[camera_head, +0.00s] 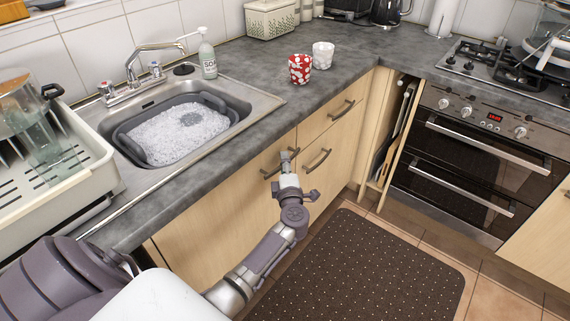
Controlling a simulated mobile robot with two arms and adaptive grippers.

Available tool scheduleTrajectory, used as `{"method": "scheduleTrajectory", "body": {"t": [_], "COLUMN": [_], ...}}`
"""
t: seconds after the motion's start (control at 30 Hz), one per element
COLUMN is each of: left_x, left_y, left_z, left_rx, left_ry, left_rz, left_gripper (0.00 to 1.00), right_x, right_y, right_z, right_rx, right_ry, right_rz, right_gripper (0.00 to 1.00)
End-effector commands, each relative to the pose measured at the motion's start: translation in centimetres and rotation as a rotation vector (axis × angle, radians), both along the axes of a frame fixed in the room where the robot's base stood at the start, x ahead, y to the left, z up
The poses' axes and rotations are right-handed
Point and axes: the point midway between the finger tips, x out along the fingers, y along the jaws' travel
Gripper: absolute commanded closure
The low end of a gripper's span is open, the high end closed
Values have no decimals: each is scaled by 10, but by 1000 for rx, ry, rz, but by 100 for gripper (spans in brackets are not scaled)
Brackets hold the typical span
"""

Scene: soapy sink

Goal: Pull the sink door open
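The sink door (215,215) is a light wood cupboard front below the sink (160,180). It looks closed, flush with the fronts beside it. Its dark bar handle (267,174) is near the door's upper right corner. My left gripper (288,158) is at this handle and covers its right part. Its fingertips overlap the handle in the picture. I cannot tell whether they touch it or are closed around it. My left arm comes up from the bottom left and hides the lower part of the door. My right gripper is not in view.
A neighbouring cupboard handle (318,161) and a drawer handle (341,110) are right of my gripper. The sink holds a grey basin (122,139) of suds. A red patterned cup (300,69) and a white cup (323,55) stand on the counter. A dark mat (370,270) lies on the floor.

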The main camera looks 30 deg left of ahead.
Motion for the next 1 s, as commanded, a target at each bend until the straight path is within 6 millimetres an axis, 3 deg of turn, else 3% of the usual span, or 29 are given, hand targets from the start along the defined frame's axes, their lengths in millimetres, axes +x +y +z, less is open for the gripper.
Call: {"method": "scheduleTrajectory", "body": {"t": [0.03, 0.17, 0.67, 1.0], "left_x": [0, 0, -2, -15], "left_y": [0, 0, -7, -54], "left_z": [0, 0, 0, 0], "left_rx": [0, 0, -1, 0], "left_ry": [0, 0, 2, 4], "left_rz": [0, 0, -16, -138], "left_gripper": [78, 100, 100, 100], "right_x": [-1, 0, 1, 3], "right_y": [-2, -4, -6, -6], "right_z": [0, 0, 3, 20], "right_rx": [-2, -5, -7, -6], "right_ry": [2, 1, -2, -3], "right_rz": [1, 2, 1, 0], "right_gripper": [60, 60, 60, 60]}}
